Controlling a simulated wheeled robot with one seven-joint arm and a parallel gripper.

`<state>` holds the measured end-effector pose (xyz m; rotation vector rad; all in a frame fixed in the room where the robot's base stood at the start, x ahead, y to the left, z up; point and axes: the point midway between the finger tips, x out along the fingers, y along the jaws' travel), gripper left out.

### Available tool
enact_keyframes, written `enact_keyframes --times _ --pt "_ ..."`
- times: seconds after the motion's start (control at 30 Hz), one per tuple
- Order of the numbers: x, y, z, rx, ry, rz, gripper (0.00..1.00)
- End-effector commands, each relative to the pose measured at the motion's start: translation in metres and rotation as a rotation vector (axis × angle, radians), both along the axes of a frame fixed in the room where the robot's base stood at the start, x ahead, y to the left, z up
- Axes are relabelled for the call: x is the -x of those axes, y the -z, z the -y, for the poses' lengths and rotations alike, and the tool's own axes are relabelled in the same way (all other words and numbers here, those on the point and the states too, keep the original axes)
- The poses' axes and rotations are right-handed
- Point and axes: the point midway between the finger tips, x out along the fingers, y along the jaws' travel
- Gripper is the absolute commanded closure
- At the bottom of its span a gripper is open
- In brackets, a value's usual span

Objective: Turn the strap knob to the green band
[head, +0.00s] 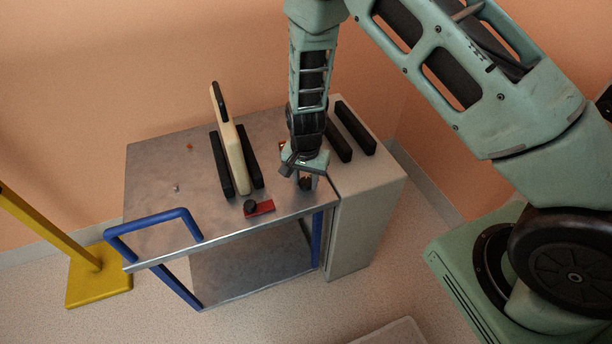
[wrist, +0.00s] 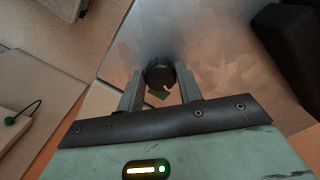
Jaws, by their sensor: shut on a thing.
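A dark round knob (wrist: 159,74) sits between the two grey fingers of my gripper (wrist: 160,84) in the wrist view. The fingers are shut on its sides. A small pale mark shows on the knob, with a green patch (wrist: 160,94) just beside it, toward my palm. I cannot tell whether the mark lines up with the green. In the head view my gripper (head: 304,180) points down at the right front part of the trolley top (head: 160,160). The knob (head: 306,185) shows dark at the fingertips, partly hidden.
A second black knob on a red plate (head: 264,207) stands left of my gripper. A cream panel (head: 236,160) stands between two black rails farther left. The trolley has a blue handle (head: 150,222). A grey cabinet (head: 368,215) with black bars adjoins at right. A yellow stand (head: 98,275) is at far left.

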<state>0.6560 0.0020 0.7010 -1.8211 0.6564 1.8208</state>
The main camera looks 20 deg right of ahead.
Motion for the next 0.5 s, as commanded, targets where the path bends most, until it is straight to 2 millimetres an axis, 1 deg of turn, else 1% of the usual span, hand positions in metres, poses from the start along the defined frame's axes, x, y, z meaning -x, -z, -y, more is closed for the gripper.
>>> enact_keyframes --times 0.3,0.5 --pt "-0.0005 -0.0021 -0.0005 0.001 0.290 -0.001 0.88" --pt "-0.0013 -0.0020 -0.0011 0.000 0.439 0.000 0.88"
